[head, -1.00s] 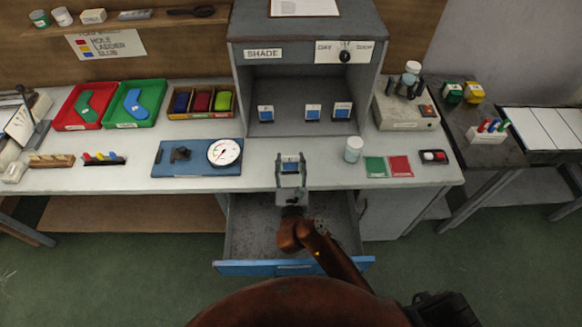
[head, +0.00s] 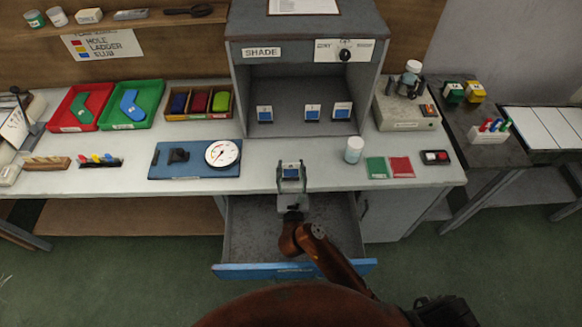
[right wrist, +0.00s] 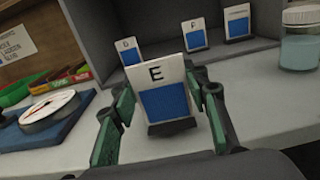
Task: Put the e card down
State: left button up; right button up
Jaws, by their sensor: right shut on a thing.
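My right gripper (head: 291,178) is shut on the E card (right wrist: 165,100), a white card with a black letter E above a blue panel, on a dark foot. In the right wrist view the gripper's green-padded fingers (right wrist: 162,115) stand on either side of the card, which looks upright with a slight tilt. In the head view the card (head: 291,174) is at the bench's front edge, before the shade box (head: 295,85). I cannot tell whether its foot touches the bench. My left gripper is not in view.
Three similar cards stand in the shade box, including the D card (head: 264,114) and the F card (head: 312,112). A lidded jar (head: 354,150) stands to the right, a dial gauge (head: 222,153) to the left. An open drawer (head: 294,270) is below. Bench between card and box is clear.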

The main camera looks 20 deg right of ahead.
jog(key=shift+f, duration=0.3)
jog(key=o, duration=0.9)
jog(key=shift+o, duration=0.2)
jog(key=shift+r, duration=0.15)
jog(key=shift+r, duration=0.3)
jog(key=shift+s+a+r, duration=0.1)
jog(key=shift+s+r, duration=0.15)
jog(key=shift+r, duration=0.05)
jog(key=v, duration=1.1)
jog(key=shift+s+p, duration=0.25)
jog(key=shift+p, duration=0.2)
